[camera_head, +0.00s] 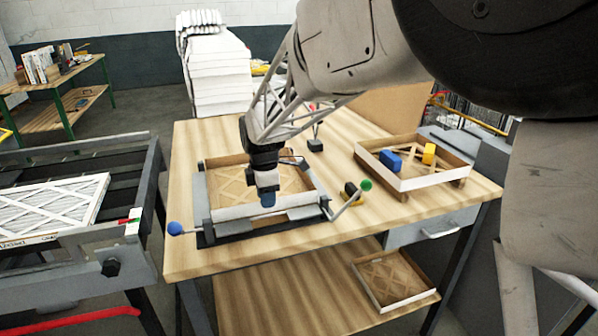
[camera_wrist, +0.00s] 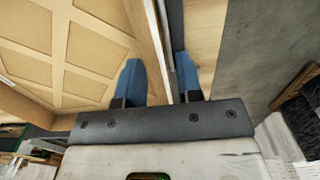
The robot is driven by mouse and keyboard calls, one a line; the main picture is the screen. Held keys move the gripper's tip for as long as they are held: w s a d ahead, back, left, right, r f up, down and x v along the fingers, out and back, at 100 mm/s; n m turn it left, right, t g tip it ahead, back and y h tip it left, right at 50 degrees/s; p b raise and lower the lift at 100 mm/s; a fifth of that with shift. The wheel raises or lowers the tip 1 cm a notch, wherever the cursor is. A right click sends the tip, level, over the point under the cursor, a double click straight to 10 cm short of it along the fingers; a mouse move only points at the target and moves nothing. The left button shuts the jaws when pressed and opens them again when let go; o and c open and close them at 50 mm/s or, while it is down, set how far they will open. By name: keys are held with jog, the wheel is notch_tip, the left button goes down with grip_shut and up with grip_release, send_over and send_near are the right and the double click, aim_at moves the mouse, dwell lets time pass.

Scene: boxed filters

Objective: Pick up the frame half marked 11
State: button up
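A shallow cardboard frame half (camera_head: 234,212) with a lattice inside lies in a grey metal fixture (camera_head: 205,222) on the wooden table. My gripper (camera_head: 267,203) points down at its front wall, near the middle. In the wrist view, my two blue fingers (camera_wrist: 158,80) are apart, with the frame half's wall (camera_wrist: 152,28) running toward the gap between them. Contact with the wall cannot be made out. A second frame half (camera_head: 425,182) stands at the table's right side, and a third (camera_head: 372,297) lies on the lower shelf. No number 11 is readable on any.
A blue block (camera_head: 390,161) and a yellow block (camera_head: 429,153) are at the second frame half. A white pleated filter (camera_head: 45,208) lies on the left rack. The table's front strip is clear.

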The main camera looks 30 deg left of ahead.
jog(key=shift+f, duration=1.45)
grip_shut()
